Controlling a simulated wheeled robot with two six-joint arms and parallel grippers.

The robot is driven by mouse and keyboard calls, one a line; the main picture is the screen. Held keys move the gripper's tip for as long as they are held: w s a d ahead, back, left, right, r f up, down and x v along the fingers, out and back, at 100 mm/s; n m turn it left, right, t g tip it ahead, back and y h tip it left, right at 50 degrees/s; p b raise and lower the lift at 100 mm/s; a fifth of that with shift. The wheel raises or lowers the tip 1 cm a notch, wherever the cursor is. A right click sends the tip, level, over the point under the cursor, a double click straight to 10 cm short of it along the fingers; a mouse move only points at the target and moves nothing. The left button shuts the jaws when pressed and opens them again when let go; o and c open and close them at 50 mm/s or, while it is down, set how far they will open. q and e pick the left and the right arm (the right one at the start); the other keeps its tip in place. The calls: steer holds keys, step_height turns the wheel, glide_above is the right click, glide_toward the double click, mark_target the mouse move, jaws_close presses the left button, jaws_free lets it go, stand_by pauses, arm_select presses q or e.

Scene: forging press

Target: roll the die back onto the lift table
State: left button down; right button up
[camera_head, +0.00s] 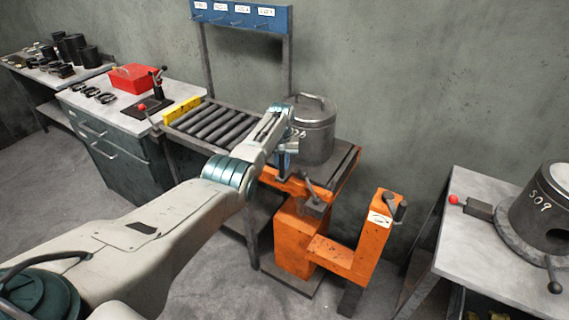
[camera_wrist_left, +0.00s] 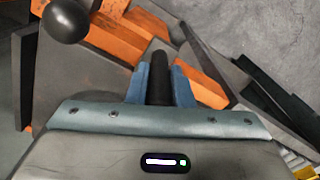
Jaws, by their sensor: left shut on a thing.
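A dark grey cylindrical die (camera_head: 315,140) with chalk marks and a handle on top stands upright on the orange-edged lift table (camera_head: 345,172), at the right end of a roller rack. My left gripper (camera_head: 285,155) is in front of the die's left side in the head view and partly hides it. In the left wrist view, its blue fingers (camera_wrist_left: 160,88) are shut on a dark round handle (camera_wrist_left: 159,66). What the handle belongs to is hard to tell. My right gripper is in neither view.
The roller rack (camera_head: 213,124) adjoins the lift table on the left. An orange post (camera_head: 372,235) with a black handle stands in front. Another die (camera_head: 545,205), marked 509, sits on the grey bench at right. A red box (camera_head: 134,78) is on the left cabinet.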

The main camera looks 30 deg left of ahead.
arm_select(q)
steer(key=shift+w+d, duration=0.1)
steer(key=shift+d, duration=0.05)
steer(key=c, duration=1.3)
jaws_free()
steer(key=shift+d, duration=0.15)
steer(key=shift+c, duration=0.2)
steer(key=shift+o, duration=0.3)
steer(key=shift+d, duration=0.15)
steer(key=shift+r, duration=0.4)
step_height(320, 180, up, 10)
steer(key=b, duration=0.2)
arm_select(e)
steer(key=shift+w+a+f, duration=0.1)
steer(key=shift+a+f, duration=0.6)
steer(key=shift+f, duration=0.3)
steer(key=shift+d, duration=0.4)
